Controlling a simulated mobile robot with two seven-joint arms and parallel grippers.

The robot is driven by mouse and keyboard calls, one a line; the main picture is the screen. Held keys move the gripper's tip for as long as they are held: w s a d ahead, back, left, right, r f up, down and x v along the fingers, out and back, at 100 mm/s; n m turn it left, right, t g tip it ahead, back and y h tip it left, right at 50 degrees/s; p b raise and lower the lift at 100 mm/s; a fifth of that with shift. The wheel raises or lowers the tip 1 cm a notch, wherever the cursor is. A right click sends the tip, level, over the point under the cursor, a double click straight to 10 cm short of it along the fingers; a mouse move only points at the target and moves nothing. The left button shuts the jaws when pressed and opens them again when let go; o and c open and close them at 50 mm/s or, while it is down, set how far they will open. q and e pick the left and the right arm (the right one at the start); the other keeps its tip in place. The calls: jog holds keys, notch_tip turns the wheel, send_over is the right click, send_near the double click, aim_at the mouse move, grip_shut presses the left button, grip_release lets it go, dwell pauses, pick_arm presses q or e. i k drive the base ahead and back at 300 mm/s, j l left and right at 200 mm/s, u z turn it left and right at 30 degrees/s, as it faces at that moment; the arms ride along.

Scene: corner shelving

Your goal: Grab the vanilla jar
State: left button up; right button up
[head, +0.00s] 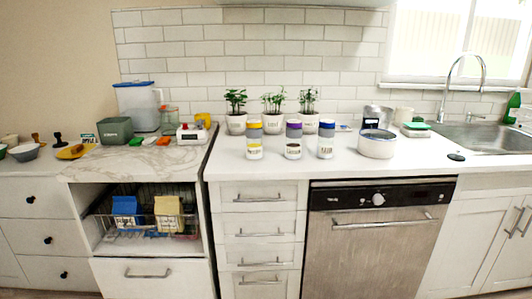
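Three small jars stand upright in a row on the white counter, in front of the potted plants. The left jar (254,146) has a yellow lid and a yellow mark on its label. The middle jar (293,146) has a purple lid and a dark mark on its label. The right jar (326,146) has a blue lid and a pale label. The labels are too small to read, so I cannot tell for sure which is the vanilla jar. Neither of my grippers is in view.
Several potted plants (273,121) stand behind the jars. A round white pot (377,147) is to their right, and a red-and-white appliance (192,133) to their left. A dishwasher (372,240) and drawers (258,225) are below. The counter's front strip is clear.

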aim_at(254, 129)
jog(key=l, duration=1.35)
